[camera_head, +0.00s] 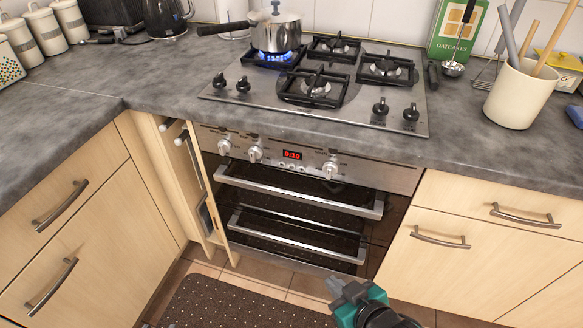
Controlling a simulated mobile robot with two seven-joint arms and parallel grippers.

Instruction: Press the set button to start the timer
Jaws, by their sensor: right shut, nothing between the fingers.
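The oven's control panel (380,171) runs along the cabinet front under the worktop. Its timer display (292,155) is lit red and seems to read 0:10. Knobs sit on both sides of it, one of them the right knob (331,169). The set button is too small to make out. My right gripper (334,284) is at the bottom of the view, teal and black, in front of and below the oven doors. It is shut and empty, well apart from the panel. My left gripper is not in view.
A narrow cabinet door (196,190) stands open left of the oven. The oven's upper handle (300,188) sticks out below the panel. A pot (276,33) sits over a blue flame on the hob (250,107). A dark mat (230,305) lies on the floor.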

